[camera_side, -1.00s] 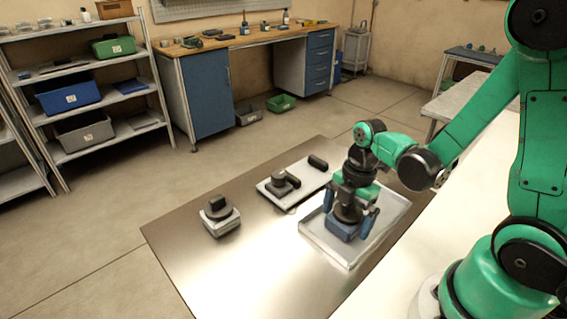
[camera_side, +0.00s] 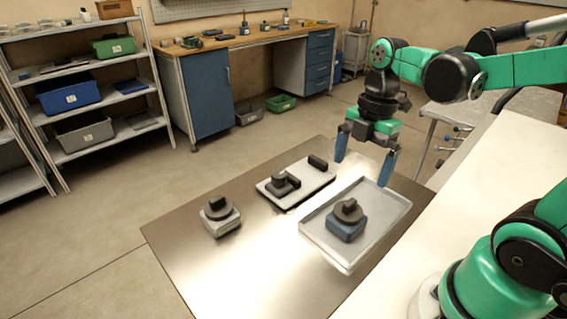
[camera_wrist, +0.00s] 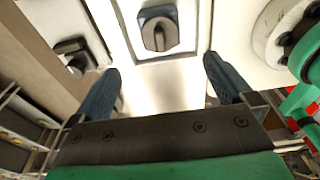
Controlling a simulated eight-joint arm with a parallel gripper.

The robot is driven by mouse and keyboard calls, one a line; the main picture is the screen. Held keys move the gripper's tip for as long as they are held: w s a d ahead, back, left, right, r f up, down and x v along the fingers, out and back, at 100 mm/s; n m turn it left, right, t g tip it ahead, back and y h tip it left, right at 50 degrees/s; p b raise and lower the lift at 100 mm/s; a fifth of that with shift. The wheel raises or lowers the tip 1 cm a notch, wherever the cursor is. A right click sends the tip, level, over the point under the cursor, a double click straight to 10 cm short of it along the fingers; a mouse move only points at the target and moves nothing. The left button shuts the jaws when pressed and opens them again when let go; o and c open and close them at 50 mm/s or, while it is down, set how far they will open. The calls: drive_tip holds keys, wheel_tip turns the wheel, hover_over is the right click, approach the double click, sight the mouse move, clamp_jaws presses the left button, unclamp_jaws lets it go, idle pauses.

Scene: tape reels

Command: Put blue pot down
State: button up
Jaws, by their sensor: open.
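The blue pot (camera_side: 345,226), a squat blue block with a dark round top and knob, sits upright in the shallow silver tray (camera_side: 386,243). My gripper (camera_side: 365,168) is open and empty, above and behind the tray, clear of the pot. In the wrist view the two blue fingers of my gripper (camera_wrist: 164,80) are spread wide.
A grey-white block with a similar dark knobbed top (camera_side: 220,216) stands at the table's left. A white plate (camera_side: 318,180) with dark fittings lies behind the tray. The metal table's front (camera_side: 245,270) is bare. A white counter (camera_side: 470,190) borders the right.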

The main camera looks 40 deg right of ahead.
drive_tip(key=shift+r, duration=0.15)
drive_tip(key=m, duration=0.1)
drive_tip(key=a+m+t, duration=0.1)
drive_tip(key=m, duration=0.1)
drive_tip(key=shift+w+h, duration=0.15)
drive_tip(key=shift+h, duration=0.15)
drive_tip(key=a+m+t, duration=0.1)
drive_tip(key=m+t, duration=0.1)
drive_tip(key=m, duration=0.3)
drive_tip(key=w+a+m+t, duration=0.1)
drive_tip(key=m+t, duration=0.1)
drive_tip(key=m, duration=0.3)
drive_tip(key=w+a+r+m+t, duration=0.1)
drive_tip(key=a+m+t, duration=0.1)
drive_tip(key=m, duration=0.2)
drive_tip(key=shift+m+h, duration=0.4)
